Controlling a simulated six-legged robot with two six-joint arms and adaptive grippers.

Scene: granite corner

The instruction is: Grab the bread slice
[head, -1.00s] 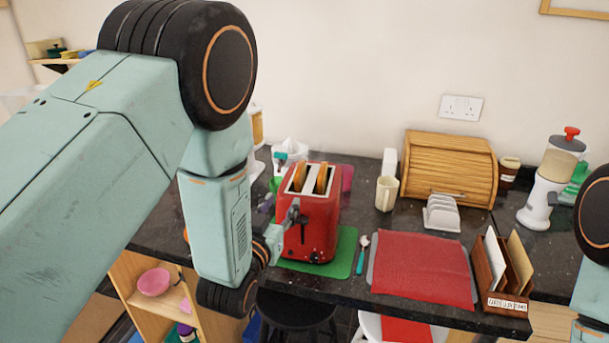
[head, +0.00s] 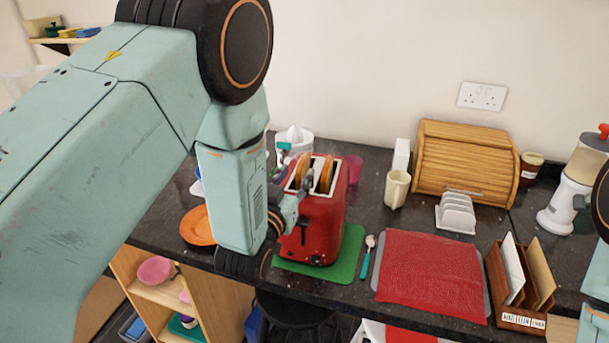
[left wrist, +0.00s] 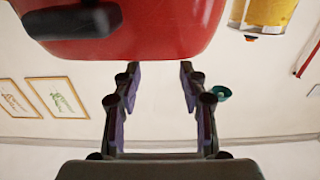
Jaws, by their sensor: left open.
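The red toaster (head: 318,228) stands on a green mat (head: 349,262) on the dark counter. Two bread slices (head: 326,174) stick up out of its slots, side by side. My left gripper (head: 290,205) is at the toaster's left front side, below the level of the bread, partly hidden by its own arm. In the left wrist view the left gripper (left wrist: 160,72) has its fingers spread with nothing between them. The red toaster (left wrist: 140,30) fills the top of that view; no bread shows there. My right gripper is not in view.
An orange plate (head: 198,226) lies left of the toaster, partly behind my arm. A spoon (head: 367,257), a red cloth (head: 428,275), a cream mug (head: 396,189), a white toast rack (head: 456,212) and a wooden bread bin (head: 466,170) are to the right. A letter rack (head: 518,286) stands near the front edge.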

